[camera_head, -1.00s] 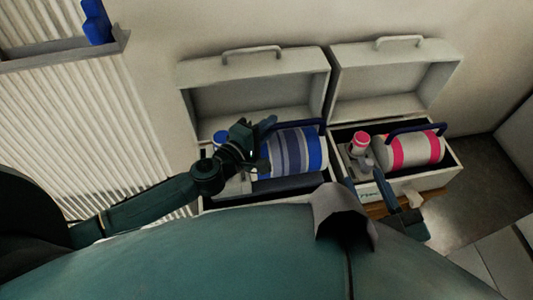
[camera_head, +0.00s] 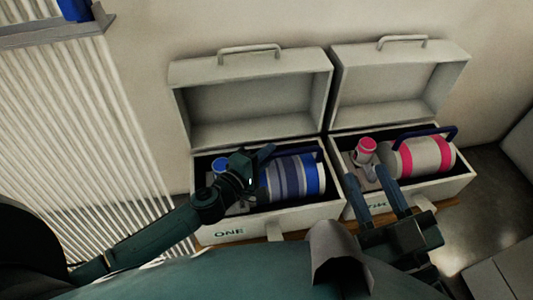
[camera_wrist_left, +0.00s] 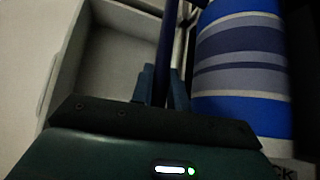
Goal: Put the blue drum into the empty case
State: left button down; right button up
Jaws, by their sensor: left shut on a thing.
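The blue drum (camera_head: 295,178), with blue, grey and white bands, lies on its side inside the outline of the left open case (camera_head: 290,213), marked "ONE". I cannot tell whether it rests on the case floor. Its dark blue handle (camera_head: 293,153) runs along its top. My left gripper (camera_head: 262,158) is at the handle's left end. In the left wrist view its fingers (camera_wrist_left: 163,88) are shut on the handle (camera_wrist_left: 170,50), with the drum (camera_wrist_left: 240,65) beside it on the right. My right gripper (camera_head: 377,190) has its fingers apart and empty, in front of the right case.
The right open case (camera_head: 440,186) holds a pink-banded drum (camera_head: 422,156) and a small pink-capped bottle (camera_head: 366,150). A blue-capped item (camera_head: 220,165) is in the left case. Both lids stand open against the wall. A ribbed white panel (camera_head: 75,150) is at left.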

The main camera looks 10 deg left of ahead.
pick_arm(q)
jog(key=shift+w+r, duration=0.1)
jog(key=shift+r, duration=0.05)
jog(key=c, duration=1.8)
grip_release()
jog(key=shift+f, duration=0.25)
jog(key=o, duration=0.4)
jog(key=shift+o, duration=0.2)
jog(key=shift+r, duration=0.15)
jog(key=shift+s+a, duration=0.1)
jog(key=shift+s, duration=0.2)
jog(key=p+v, duration=0.1)
jog(key=v, duration=0.5)
jog(key=shift+s, duration=0.1)
jog(key=shift+s+a+r, duration=0.1)
jog(key=shift+s+a, duration=0.2)
jog(key=shift+s, duration=0.1)
pick_arm(e)
jog(key=shift+f, duration=0.15)
